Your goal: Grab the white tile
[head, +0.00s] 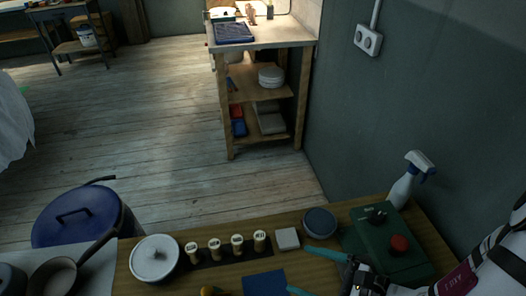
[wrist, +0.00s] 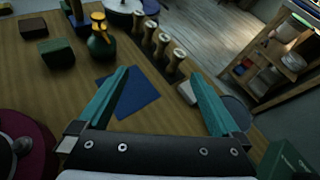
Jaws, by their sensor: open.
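The white tile (head: 287,239) is a small pale square lying flat on the wooden table, right of a row of stamps. In the wrist view the white tile (wrist: 186,92) shows just left of my right finger, which may cover part of it. My gripper (head: 306,271) has teal fingers spread apart with nothing between them. In the head view it is to the right and nearer side of the tile. In the wrist view my gripper (wrist: 160,74) points across the table, with a gap to the tile that I cannot judge exactly.
A blue square (head: 264,283) lies nearer on the table (head: 320,207). Several wooden stamps (head: 237,244) stand left of the tile, beside a lidded white pot (head: 155,258). A round dark container (head: 320,222), a green box (head: 386,247) and a spray bottle (head: 408,181) stand to the right.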

